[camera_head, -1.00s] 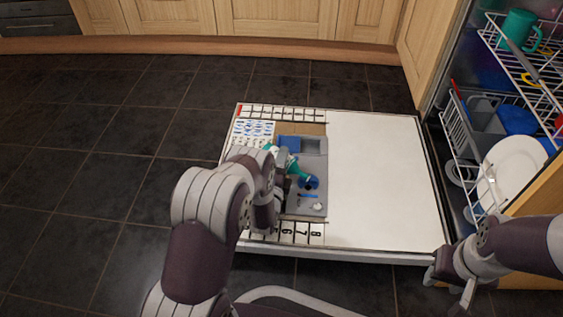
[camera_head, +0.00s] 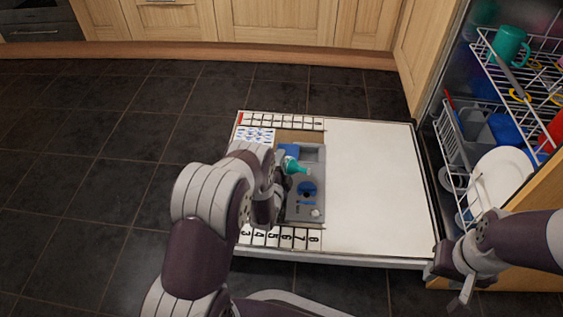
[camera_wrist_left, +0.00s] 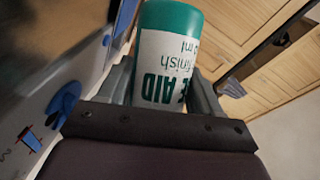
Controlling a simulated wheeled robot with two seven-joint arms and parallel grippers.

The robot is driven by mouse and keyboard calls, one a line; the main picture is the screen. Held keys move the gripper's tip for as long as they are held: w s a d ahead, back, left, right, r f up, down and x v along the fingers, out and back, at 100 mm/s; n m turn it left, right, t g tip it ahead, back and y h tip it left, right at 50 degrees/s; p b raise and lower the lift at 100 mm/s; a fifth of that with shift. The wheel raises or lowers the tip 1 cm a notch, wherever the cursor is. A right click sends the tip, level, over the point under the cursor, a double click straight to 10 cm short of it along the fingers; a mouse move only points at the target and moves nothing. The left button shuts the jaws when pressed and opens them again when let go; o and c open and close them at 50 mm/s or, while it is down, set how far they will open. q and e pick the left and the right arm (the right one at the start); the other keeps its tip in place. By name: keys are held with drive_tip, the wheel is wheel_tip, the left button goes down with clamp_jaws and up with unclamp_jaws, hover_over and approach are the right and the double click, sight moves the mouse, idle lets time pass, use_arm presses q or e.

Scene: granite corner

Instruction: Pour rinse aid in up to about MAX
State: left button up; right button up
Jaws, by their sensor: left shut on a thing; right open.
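The rinse aid bottle (camera_head: 293,165) is teal with a white label. My left gripper (camera_head: 279,183) is shut on it. In the left wrist view the bottle (camera_wrist_left: 165,55) sits between both fingers, with its label facing the camera. In the head view its narrow end points right, above the grey dispenser (camera_head: 312,205). The dispenser's round blue part (camera_head: 307,188) lies below and apart from the bottle tip; it also shows in the left wrist view (camera_wrist_left: 62,102). Any MAX mark or liquid level is too small to tell. My right gripper (camera_head: 452,283) is open and empty at the door's front right corner.
The white dishwasher door (camera_head: 375,190) lies open and flat, with printed number strips along its edges. The racks (camera_head: 455,150) at right hold a plate (camera_head: 503,178) and a green mug (camera_head: 510,45). Dark floor tiles (camera_head: 90,170) are clear at left.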

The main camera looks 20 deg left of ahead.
sight(289, 162)
use_arm(q)
drive_tip(key=shift+d+r, duration=0.1)
drive_tip(key=shift+r, duration=0.25)
drive_tip(key=r+n+p, duration=0.1)
drive_tip(key=p, duration=0.1)
drive_tip(key=d+r+n+p, duration=0.1)
drive_tip(key=r+p, duration=0.1)
drive_tip(key=r+n+g+h+p, duration=0.1)
drive_tip(key=p, duration=0.2)
drive_tip(key=shift+s+d+r, duration=0.25)
drive_tip(key=shift+d+r, duration=0.05)
drive_tip(key=shift+d, duration=0.05)
drive_tip(key=shift+d+n+g, duration=0.2)
drive_tip(key=shift+n+g, duration=0.1)
drive_tip(key=shift+n, duration=0.2)
drive_tip(key=shift+f+h, duration=0.25)
drive_tip(key=shift+h, duration=0.15)
